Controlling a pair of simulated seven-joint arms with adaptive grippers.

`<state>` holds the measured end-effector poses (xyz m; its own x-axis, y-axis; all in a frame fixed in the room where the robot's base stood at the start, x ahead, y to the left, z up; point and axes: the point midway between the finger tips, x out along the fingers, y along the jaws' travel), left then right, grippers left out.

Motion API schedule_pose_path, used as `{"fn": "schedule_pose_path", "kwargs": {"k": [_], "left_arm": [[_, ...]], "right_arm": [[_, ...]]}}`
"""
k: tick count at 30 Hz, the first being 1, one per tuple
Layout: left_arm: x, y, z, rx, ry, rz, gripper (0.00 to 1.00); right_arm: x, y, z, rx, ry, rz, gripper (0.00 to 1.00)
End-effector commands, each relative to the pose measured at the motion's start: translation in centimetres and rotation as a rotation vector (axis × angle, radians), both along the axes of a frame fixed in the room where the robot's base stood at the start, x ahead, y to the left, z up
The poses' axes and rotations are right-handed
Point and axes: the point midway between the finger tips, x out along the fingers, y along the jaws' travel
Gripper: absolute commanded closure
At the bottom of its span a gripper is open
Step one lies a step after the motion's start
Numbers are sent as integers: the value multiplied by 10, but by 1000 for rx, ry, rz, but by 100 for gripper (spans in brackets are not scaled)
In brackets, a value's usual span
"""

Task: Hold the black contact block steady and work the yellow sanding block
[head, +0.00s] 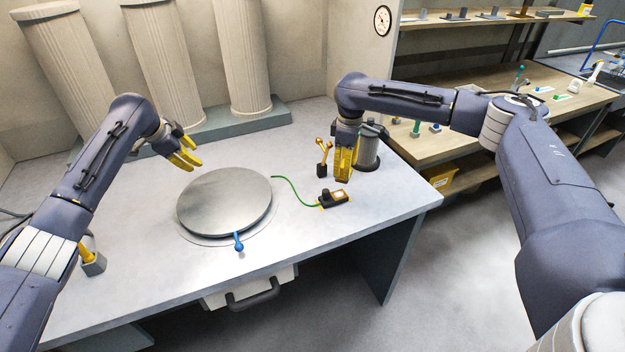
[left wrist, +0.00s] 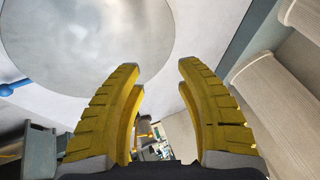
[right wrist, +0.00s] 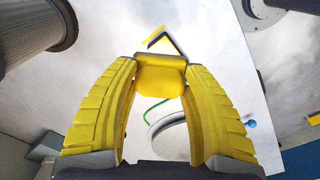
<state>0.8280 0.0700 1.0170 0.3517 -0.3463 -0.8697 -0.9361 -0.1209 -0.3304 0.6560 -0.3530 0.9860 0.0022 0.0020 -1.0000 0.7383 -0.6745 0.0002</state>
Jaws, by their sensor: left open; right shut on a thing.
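My right gripper (head: 343,178) points down above the right part of the table, shut on a yellow block (right wrist: 160,76), which fits the sanding block; its fingers hide most of it in the head view. My left gripper (head: 186,160) is open and empty, above the table behind the round metal disc, away from the black block.
The round metal disc (head: 224,200) has a blue-knobbed lever (head: 239,243) at its front. A small black holder with orange levers (head: 322,171) and a dark canister (head: 368,150) stand close to my right gripper. A grey block with a yellow handle (head: 93,264) stands at left.

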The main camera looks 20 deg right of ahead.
Motion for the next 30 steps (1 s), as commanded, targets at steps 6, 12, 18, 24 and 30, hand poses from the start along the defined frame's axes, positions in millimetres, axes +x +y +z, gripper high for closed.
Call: {"fn": "schedule_pose_path", "kwargs": {"k": [6,12,18,24,30], "left_arm": [[-40,-105,-19,-61,88,-49,64],[-85,-190,-35,-112,173,-75,64],[-129,-257,-43,-149,246,-94,64],[-160,-298,-47,-168,296,-103,64],[-174,-316,-50,-177,320,-107,64]], "right_arm": [[0,0,0,0,0,0,80],[0,0,0,0,0,0,80],[0,0,0,0,0,0,80],[0,0,0,0,0,0,80],[0,0,0,0,0,0,80]]}}
